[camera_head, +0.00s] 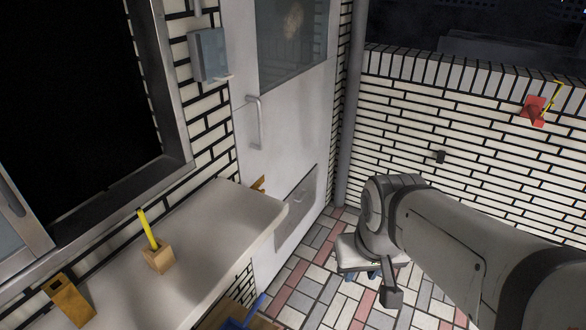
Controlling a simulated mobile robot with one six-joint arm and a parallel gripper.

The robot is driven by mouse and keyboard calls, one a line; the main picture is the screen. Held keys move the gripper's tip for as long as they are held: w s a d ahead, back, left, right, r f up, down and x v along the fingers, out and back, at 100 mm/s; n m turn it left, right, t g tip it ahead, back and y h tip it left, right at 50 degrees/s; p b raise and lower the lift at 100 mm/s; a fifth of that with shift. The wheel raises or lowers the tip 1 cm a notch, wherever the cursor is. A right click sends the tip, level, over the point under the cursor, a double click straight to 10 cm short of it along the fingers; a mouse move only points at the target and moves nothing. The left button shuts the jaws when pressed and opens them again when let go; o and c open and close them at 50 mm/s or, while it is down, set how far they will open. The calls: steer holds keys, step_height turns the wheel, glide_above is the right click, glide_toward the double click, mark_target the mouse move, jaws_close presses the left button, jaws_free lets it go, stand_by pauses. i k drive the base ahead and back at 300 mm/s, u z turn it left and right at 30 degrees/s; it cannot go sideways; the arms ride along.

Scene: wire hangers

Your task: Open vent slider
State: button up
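A grey rectangular panel (296,208) sits low on the white door (285,125). It looks like the vent, but its slider and how far it is open cannot be made out. My arm (450,240) reaches in from the lower right and bends near the middle of the view. Its far end is to the right of the panel, apart from it in the picture. My gripper's fingers cannot be made out clearly, and neither can anything held in them.
A white ledge (215,225) at left holds a wooden cup (159,258) with a yellow stick and a wooden block (68,301). The door has a vertical handle (254,122). A red object (533,110) is on the brick wall. Tiled floor (320,280) shows between door and arm.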

mark_target(302, 199)
steer(key=k, duration=1.3)
steer(key=z, duration=0.55)
steer(key=i, duration=1.2)
steer(key=z, duration=0.3)
steer(key=i, duration=1.5)
steer(key=u, duration=1.1)
steer(key=i, duration=0.65)
steer(key=u, duration=0.25)
steer(key=k, duration=0.75)
steer(key=u, duration=0.25)
steer(key=i, duration=0.7)
steer(key=z, duration=0.05)
